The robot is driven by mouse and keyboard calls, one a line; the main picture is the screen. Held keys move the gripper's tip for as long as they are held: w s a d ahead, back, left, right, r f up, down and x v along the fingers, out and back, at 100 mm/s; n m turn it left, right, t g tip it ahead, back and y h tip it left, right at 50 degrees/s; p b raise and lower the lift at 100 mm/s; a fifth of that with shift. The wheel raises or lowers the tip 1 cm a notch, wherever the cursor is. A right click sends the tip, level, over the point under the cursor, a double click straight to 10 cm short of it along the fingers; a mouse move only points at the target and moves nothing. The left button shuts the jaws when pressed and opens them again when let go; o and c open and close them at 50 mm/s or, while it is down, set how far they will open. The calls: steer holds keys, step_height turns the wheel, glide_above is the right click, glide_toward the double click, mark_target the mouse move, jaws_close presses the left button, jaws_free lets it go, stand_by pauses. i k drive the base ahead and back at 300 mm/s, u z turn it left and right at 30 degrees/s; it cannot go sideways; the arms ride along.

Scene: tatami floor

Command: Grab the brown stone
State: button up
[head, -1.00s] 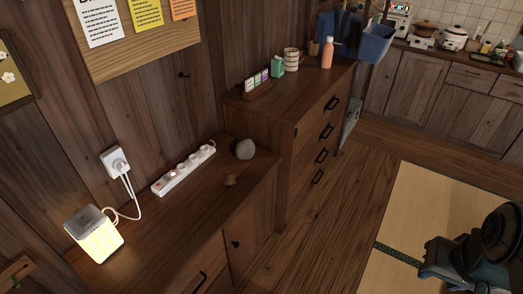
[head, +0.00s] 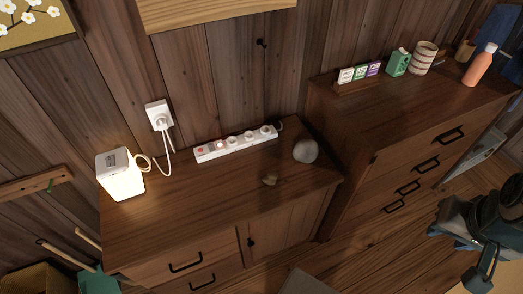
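My gripper (head: 480,280) is at the lower right edge of the head view, dark and partly cut off, well away from the stone and beyond the cabinet's right side. Whether its fingers are open or shut does not show.
A white power strip (head: 236,144) lies behind the brown stone, with a glowing lamp (head: 121,175) at the left. A taller drawer chest (head: 400,130) stands at the right, with a bottle (head: 480,64) and cups on it. The cabinet top in front of the stone is clear.

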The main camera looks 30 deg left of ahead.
mark_target(270, 179)
steer(key=u, duration=1)
steer(key=i, duration=0.9)
steer(key=u, duration=0.9)
